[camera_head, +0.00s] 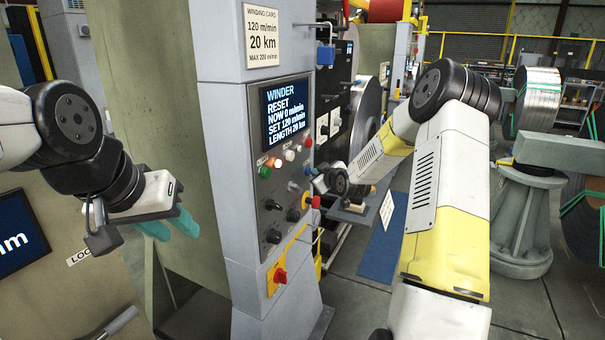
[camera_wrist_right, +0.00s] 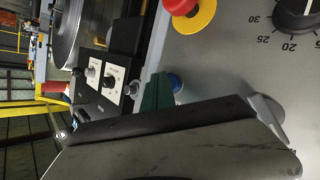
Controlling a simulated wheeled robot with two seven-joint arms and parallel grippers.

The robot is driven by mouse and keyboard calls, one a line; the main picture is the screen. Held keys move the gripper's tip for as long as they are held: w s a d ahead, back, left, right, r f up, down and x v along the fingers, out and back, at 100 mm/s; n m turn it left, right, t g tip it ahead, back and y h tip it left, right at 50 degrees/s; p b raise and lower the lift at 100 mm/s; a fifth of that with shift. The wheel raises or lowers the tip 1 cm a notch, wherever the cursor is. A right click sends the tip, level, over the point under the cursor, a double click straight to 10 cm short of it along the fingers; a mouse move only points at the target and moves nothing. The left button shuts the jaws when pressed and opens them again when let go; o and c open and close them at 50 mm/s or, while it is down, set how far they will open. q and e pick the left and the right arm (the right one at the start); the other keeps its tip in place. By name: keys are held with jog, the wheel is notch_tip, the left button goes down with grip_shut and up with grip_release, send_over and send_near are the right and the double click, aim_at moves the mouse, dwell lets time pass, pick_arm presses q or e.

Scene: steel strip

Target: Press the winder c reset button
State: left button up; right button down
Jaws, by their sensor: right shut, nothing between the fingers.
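The winder panel (camera_head: 285,215) is on a grey column in the middle of the head view. Its screen (camera_head: 286,107) reads WINDER, RESET, NOW 0 m/min, SET 120 m/min. A blue button (camera_wrist_right: 175,82) on the panel shows in the right wrist view, partly covered by the dark green fingertips of my right gripper (camera_wrist_right: 157,92). The fingers are shut and empty, right by the button; I cannot tell whether they touch it. In the head view my right gripper (camera_head: 318,184) is small beside the panel's right edge. My left gripper (camera_head: 168,227), with teal fingers apart, hangs empty left of the column.
A red stop button on yellow (camera_wrist_right: 192,8) and a numbered dial (camera_wrist_right: 297,12) sit close to my right gripper. Green, orange, white and red lamps or buttons (camera_head: 286,157) line the panel below the screen. A red-and-yellow switch (camera_head: 280,276) is lower down. Machinery stands behind.

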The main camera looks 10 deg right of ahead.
jog(key=shift+w+a, duration=0.1)
jog(key=shift+a, duration=0.15)
dwell(0.3)
jog(key=shift+s+d, duration=0.6)
jog(key=shift+d, duration=0.25)
jog(key=shift+d, duration=0.1)
jog(key=shift+s+d, duration=0.7)
jog(key=shift+d, duration=0.3)
jog(key=shift+s+d, duration=0.7)
jog(key=shift+d, duration=0.3)
